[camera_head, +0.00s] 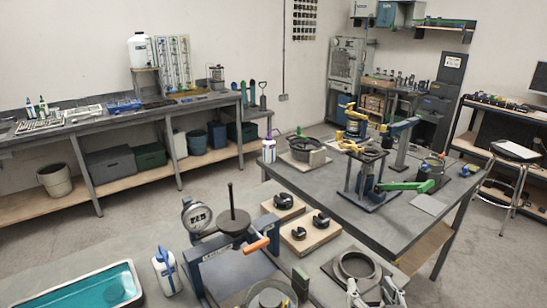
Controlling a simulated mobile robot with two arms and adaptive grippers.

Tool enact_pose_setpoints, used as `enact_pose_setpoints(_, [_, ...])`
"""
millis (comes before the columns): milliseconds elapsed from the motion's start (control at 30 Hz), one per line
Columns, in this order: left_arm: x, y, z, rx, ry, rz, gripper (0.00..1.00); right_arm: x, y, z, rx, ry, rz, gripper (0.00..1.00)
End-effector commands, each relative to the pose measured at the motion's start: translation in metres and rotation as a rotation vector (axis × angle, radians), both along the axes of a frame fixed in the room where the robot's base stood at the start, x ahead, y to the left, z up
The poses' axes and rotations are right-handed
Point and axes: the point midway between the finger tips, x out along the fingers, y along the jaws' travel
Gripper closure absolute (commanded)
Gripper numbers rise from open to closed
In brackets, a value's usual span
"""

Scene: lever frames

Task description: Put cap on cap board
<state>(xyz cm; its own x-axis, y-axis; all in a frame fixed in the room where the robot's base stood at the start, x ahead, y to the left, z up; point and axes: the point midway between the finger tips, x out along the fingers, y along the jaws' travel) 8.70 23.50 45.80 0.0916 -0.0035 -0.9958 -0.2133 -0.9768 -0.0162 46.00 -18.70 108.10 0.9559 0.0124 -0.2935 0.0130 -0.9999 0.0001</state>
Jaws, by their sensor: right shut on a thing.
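Two pale wooden boards lie on the grey table. The nearer board (309,244) bears two black cap-like pieces (320,220). The farther board (274,209) bears one black piece (284,200). I cannot tell for sure which is the cap board. My right gripper (377,293) shows at the bottom edge, in front of a grey ring on a plate (357,267). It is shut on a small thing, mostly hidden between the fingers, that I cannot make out. It is apart from both boards. My left gripper is not in view.
A lever frame with an orange handle (256,245) and a round dark plate on a rod (233,220) stands left of the boards. A teal tub (92,290) and a white bottle (167,271) are at lower left. A green-handled device (405,186) stands behind.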

Motion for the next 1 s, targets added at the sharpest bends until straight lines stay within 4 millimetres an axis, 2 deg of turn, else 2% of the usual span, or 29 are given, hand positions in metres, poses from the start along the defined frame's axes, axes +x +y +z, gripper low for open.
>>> enact_pose_setpoints(133, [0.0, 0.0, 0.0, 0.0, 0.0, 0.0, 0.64, 0.0, -0.003, 0.0, 0.001, 0.0, -0.015, 0.96])
enact_pose_setpoints(233, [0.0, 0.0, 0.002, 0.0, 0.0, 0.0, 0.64, 0.001, 0.008, 0.005, -0.004, -0.009, 0.037, 0.96])
enact_pose_setpoints(367, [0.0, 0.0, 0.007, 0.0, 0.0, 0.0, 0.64, -0.002, 0.043, 0.014, -0.01, -0.024, 0.202, 0.96])
enact_pose_setpoints(500, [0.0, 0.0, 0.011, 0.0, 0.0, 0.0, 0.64, -0.015, 0.083, 0.019, -0.013, -0.026, 0.407, 0.96])
enact_pose_setpoints(633, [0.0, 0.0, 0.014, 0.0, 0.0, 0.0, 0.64, -0.03, 0.107, 0.019, -0.008, -0.013, 0.541, 0.96])
enact_pose_setpoints(800, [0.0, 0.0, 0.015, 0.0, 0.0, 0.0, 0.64, -0.04, 0.118, 0.017, -0.003, -0.001, 0.614, 0.96])
enact_pose_setpoints(1000, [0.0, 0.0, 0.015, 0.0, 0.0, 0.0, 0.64, -0.04, 0.119, 0.017, 0.0, -0.001, 0.618, 0.96])
